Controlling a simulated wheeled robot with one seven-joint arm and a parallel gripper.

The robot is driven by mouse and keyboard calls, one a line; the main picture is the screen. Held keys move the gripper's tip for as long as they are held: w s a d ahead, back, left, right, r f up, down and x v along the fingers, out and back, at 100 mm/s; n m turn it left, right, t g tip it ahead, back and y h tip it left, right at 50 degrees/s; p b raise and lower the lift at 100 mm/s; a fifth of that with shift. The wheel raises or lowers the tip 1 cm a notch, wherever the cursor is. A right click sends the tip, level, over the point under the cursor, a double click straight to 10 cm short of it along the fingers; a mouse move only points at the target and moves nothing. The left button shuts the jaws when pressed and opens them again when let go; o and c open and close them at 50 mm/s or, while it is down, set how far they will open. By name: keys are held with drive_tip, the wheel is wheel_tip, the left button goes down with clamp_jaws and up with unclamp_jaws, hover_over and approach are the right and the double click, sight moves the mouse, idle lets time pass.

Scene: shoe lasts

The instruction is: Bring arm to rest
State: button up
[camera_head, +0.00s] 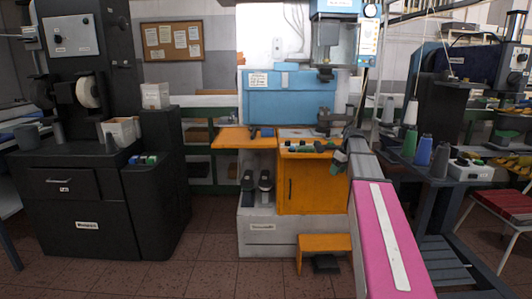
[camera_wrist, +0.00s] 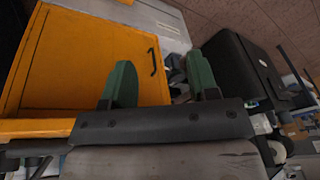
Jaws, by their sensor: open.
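My arm reaches forward from the lower right in the head view, with its pink and white link (camera_head: 385,235) in front. My gripper (camera_head: 340,160) is at its far end, just right of the orange cabinet's top. In the wrist view my gripper (camera_wrist: 160,82) shows two green fingers spread wide apart. Nothing is between the fingertips. The orange cabinet door (camera_wrist: 90,60) with its dark handle lies beyond the left finger in that view.
The blue machine (camera_head: 290,97) stands behind the orange cabinet (camera_head: 305,185). A pair of dark shoe lasts (camera_head: 265,181) stands on the shelf left of it. An orange step (camera_head: 325,243) sits on the floor in front. Spools (camera_head: 422,150) stand right of my arm. Floor at centre left is clear.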

drive_tip(key=s+a+f+m+h, duration=0.1)
drive_tip(key=s+a+f, duration=0.3)
drive_tip(key=s+f, duration=0.4)
drive_tip(key=s+a+f+m+g+h, duration=0.1)
drive_tip(key=s+a+f+m, duration=0.3)
drive_tip(key=s+f, duration=0.5)
drive_tip(key=s+a+f+m, duration=0.3)
drive_tip(key=s+a+f, duration=0.2)
drive_tip(key=s+f, duration=0.4)
drive_tip(key=shift+s+a+h, duration=0.35)
drive_tip(key=shift+s+h, duration=0.05)
drive_tip(key=shift+s, duration=0.85)
